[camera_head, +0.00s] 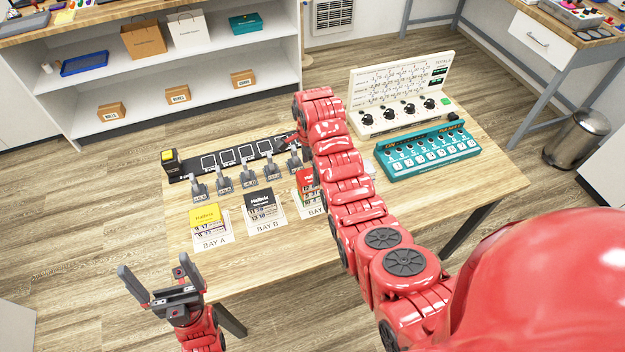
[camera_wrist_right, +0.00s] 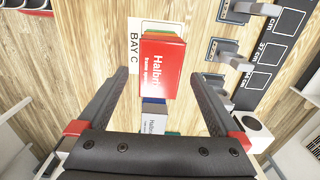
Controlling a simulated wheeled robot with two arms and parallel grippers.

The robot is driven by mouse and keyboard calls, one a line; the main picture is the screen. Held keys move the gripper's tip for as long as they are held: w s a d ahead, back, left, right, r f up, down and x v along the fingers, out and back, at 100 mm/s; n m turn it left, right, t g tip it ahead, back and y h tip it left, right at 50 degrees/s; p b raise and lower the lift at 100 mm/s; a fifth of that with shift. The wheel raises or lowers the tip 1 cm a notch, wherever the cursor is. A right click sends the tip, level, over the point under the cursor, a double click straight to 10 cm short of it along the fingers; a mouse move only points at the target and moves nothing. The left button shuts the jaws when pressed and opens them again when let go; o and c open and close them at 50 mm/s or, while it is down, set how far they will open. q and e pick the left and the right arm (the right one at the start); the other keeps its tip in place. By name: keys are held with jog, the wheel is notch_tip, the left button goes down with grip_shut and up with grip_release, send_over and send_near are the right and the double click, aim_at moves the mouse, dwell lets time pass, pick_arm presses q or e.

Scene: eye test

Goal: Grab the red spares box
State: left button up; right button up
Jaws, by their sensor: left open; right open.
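The red spares box (camera_head: 306,179) stands at BAY C on the wooden table, partly hidden by my right arm in the head view. In the right wrist view the red box (camera_wrist_right: 161,66) shows its printed face beside the BAY C card (camera_wrist_right: 134,42). My right gripper (camera_wrist_right: 160,80) is open, with its fingers on either side of the red box in that picture; contact cannot be told. In the head view that gripper is mostly hidden behind its own arm. My left gripper (camera_head: 152,264) is open and empty in front of the table's near left edge.
A yellow box (camera_head: 204,217) at BAY A and a dark box (camera_head: 260,202) at BAY B stand left of the red one. A pale box (camera_wrist_right: 153,122) is close below it in the wrist view. Grey clamp-like stands (camera_head: 222,180) line up behind. A teal panel (camera_head: 428,153) lies right.

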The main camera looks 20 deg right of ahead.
jog(key=f+p, duration=0.2)
jog(key=f, duration=0.1)
jog(key=shift+d+f, duration=0.2)
jog(key=shift+d, duration=0.15)
jog(key=shift+f+p, duration=0.3)
jog(key=shift+f, duration=0.45)
jog(key=shift+c, duration=0.3)
jog(key=c, duration=1.3)
jog(key=shift+r, duration=0.15)
